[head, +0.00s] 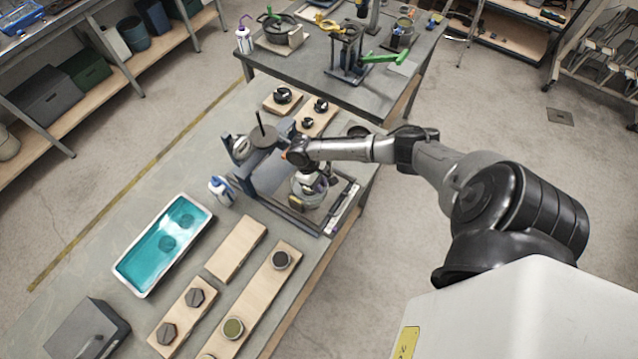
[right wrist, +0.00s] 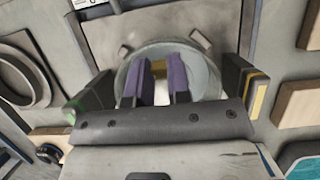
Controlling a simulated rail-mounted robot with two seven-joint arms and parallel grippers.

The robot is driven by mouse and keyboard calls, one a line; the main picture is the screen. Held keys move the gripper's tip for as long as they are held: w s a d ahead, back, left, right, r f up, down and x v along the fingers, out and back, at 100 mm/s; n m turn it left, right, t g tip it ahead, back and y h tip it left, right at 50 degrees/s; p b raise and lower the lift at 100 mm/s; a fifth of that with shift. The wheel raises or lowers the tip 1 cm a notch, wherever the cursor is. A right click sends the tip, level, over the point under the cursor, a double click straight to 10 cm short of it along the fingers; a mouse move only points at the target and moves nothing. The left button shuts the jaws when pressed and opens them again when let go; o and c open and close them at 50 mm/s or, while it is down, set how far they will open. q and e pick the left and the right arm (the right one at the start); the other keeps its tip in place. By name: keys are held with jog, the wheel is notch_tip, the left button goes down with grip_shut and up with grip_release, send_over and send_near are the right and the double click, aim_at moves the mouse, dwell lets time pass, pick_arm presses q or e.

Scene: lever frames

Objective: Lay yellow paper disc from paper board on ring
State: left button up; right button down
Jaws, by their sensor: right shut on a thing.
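My right gripper (head: 308,187) is low over a round grey ring (head: 312,198) in a dark-framed stand. In the right wrist view, its purple-padded fingers (right wrist: 159,82) point into the round grey rim (right wrist: 207,62). The fingers are close together, shut on a small tan-yellow thing (right wrist: 158,68) that is mostly hidden. I cannot tell whether this is the paper disc, nor whether it touches the ring. A pale wooden board (head: 262,305) at the front carries round pieces, one with an olive-yellow top (head: 233,328). My left gripper is not in view.
A white tray of teal liquid (head: 140,262) lies left of the boards. A bare board (head: 237,248) and a board with dark hexagonal pieces (head: 181,316) lie near it.

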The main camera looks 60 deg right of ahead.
jog(key=c, duration=1.2)
grip_release()
jog(key=shift+c, duration=0.2)
jog(key=shift+o, duration=1.3)
jog(key=v, duration=1.3)
jog(key=shift+w+r+b, duration=0.2)
jog(key=shift+r+b, duration=0.15)
jog(key=shift+b, duration=0.1)
